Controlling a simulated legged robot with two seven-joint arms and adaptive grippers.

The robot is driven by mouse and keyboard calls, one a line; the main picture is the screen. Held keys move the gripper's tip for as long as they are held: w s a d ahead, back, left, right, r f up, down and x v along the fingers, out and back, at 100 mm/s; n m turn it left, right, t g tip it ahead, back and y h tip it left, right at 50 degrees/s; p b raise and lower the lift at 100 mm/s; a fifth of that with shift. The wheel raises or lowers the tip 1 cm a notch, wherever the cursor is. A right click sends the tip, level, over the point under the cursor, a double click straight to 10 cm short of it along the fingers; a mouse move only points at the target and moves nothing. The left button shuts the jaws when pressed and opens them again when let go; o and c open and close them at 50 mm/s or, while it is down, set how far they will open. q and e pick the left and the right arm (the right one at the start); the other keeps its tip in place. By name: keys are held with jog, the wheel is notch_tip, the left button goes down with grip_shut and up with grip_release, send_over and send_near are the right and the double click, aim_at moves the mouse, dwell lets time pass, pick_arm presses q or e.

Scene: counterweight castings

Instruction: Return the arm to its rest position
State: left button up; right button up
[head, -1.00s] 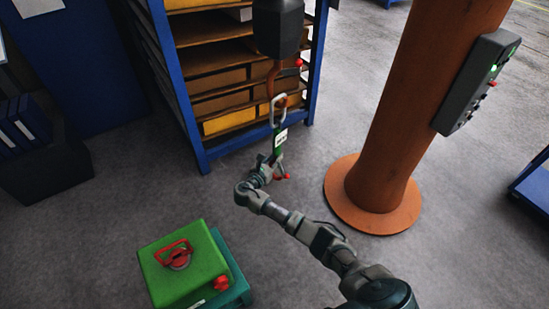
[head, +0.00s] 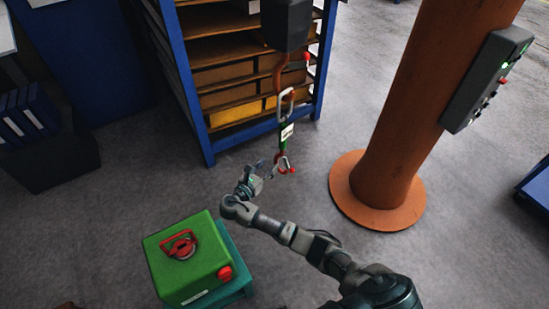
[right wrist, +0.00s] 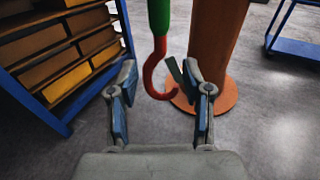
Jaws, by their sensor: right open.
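My right gripper (head: 257,177) is open and empty in the head view, on an arm that reaches in from the lower right. In the right wrist view its two blue-padded fingers (right wrist: 162,105) stand apart. A red hook (right wrist: 157,78) on a green shank hangs just beyond and between the fingertips in that view. In the head view the hook (head: 285,167) hangs at the end of a green hoist link with a white label, to the right of the gripper and apart from it. My left gripper is not in view.
A green casting (head: 187,265) with a red lifting handle sits on a teal stand at lower left. A blue shelf rack (head: 208,150) stands behind the hook. An orange column (head: 395,150) with a grey control box (head: 487,80) rises at right. Grey floor lies between.

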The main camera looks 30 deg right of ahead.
jog(key=s+f+m+g+y, duration=0.1)
jog(key=s+f+y, duration=0.3)
jog(key=f, duration=0.9)
jog(key=s+f+m+g+y, duration=0.15)
jog(key=s+f, duration=0.35)
jog(key=f, duration=0.7)
jog(key=s+f+m+g+y, duration=0.1)
jog(key=s+f+m+y, duration=0.3)
jog(key=f, duration=0.9)
jog(key=s+a+f+m+g+y, duration=0.2)
jog(key=s+f+m+g+y, duration=0.15)
jog(key=s+f, duration=1.15)
jog(key=s+f+m, duration=0.2)
jog(key=s+m, duration=0.2)
jog(key=s, duration=0.5)
jog(key=s+f+m+y, duration=0.1)
jog(key=s+f+m, duration=0.1)
jog(key=s, duration=0.7)
jog(key=s+f+m+b, duration=0.1)
jog(key=s+m, duration=0.4)
jog(key=s, duration=0.4)
jog(key=shift+a+f+m+g+y, duration=0.3)
jog(key=shift+f+y, duration=0.1)
jog(key=shift+w, duration=0.1)
